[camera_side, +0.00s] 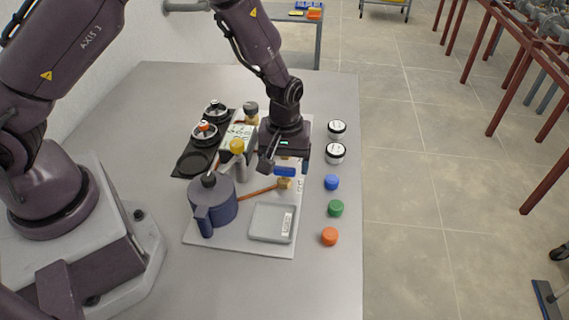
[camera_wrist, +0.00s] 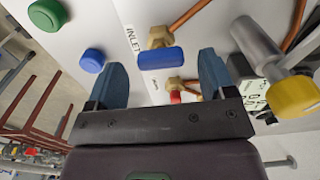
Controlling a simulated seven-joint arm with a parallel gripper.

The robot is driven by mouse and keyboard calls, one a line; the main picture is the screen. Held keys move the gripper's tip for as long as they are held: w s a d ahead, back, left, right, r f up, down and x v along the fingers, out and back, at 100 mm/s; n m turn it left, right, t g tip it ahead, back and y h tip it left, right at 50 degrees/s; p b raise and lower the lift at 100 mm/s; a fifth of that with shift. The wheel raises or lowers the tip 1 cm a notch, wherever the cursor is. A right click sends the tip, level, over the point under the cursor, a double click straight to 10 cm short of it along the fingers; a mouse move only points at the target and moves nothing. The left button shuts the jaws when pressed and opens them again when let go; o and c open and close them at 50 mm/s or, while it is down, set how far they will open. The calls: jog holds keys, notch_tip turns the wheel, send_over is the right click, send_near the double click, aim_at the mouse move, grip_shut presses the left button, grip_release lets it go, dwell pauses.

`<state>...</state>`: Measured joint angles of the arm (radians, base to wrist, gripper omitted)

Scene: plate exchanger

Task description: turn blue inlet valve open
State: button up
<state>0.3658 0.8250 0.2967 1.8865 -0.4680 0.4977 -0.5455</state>
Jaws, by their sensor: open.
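The blue inlet valve handle (camera_wrist: 161,58) is a short bar beside a brass valve body (camera_wrist: 158,37), next to a printed INLET label (camera_wrist: 132,38). A copper pipe (camera_wrist: 188,15) runs to the body. In the side view the handle (camera_side: 285,171) shows just below my gripper (camera_side: 285,162). My gripper (camera_wrist: 162,62) is open in the wrist view, with one finger on each side of the handle and a visible gap to both. Whether the fingertips reach down to the handle's depth is unclear. Nothing is held.
A red-handled valve (camera_wrist: 178,96) is partly hidden behind my gripper. A yellow-topped cylinder (camera_side: 238,147), a display box (camera_side: 238,136), a blue-grey jug (camera_side: 212,197) and a grey tray (camera_side: 272,222) stand nearby. Blue (camera_side: 332,182), green (camera_side: 335,208) and orange (camera_side: 329,236) caps lie right.

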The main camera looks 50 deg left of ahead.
aim_at(283, 168)
notch_tip(283, 168, up, 12)
dwell(0.3)
jog(key=shift+f, duration=0.1)
jog(key=s+a+r+m+t, duration=0.2)
jog(key=s+r+m, duration=0.2)
jog(key=s+r, duration=0.5)
jog(key=s+a+r+m+t, duration=0.2)
jog(key=s+r+m, duration=0.3)
jog(key=s+r, duration=0.4)
jog(key=shift+s+a+t, duration=0.4)
jog(key=shift+s+t, duration=0.2)
jog(key=shift+t, duration=0.2)
